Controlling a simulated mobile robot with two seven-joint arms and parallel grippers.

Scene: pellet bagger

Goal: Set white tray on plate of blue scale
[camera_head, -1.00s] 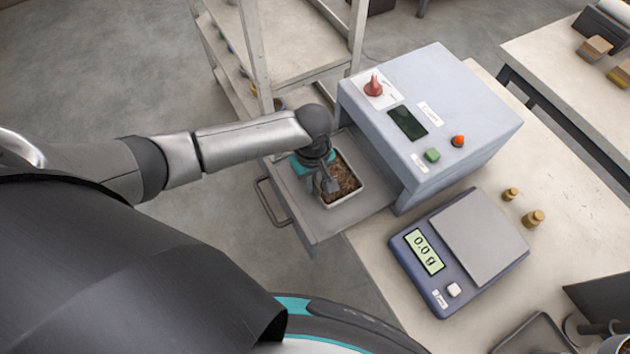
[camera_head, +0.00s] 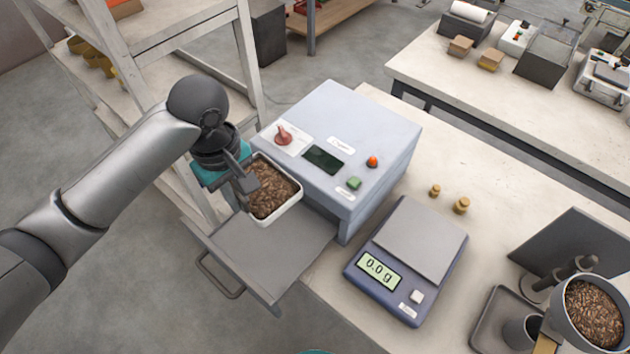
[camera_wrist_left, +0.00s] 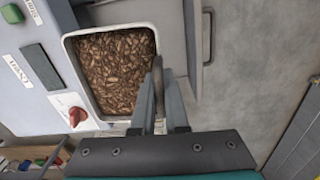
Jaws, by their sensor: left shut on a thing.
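The white tray (camera_head: 289,213), full of brown pellets, is held up above the open drawer in the head view. My left gripper (camera_head: 247,183) is shut on the tray's left wall. In the left wrist view the fingers (camera_wrist_left: 159,95) pinch the wall of the tray (camera_wrist_left: 72,62), and the pellets fill most of it. The blue scale (camera_head: 388,295) stands on the bench to the right, its grey plate (camera_head: 420,240) bare and its display reading 0.0 g. My right gripper is not in view.
The grey machine (camera_head: 365,130) with a red knob stands between tray and scale. Its drawer (camera_head: 265,260) is pulled out below the tray. Two brass weights (camera_head: 461,205) stand behind the scale. A bowl of pellets (camera_head: 592,312) is at the lower right.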

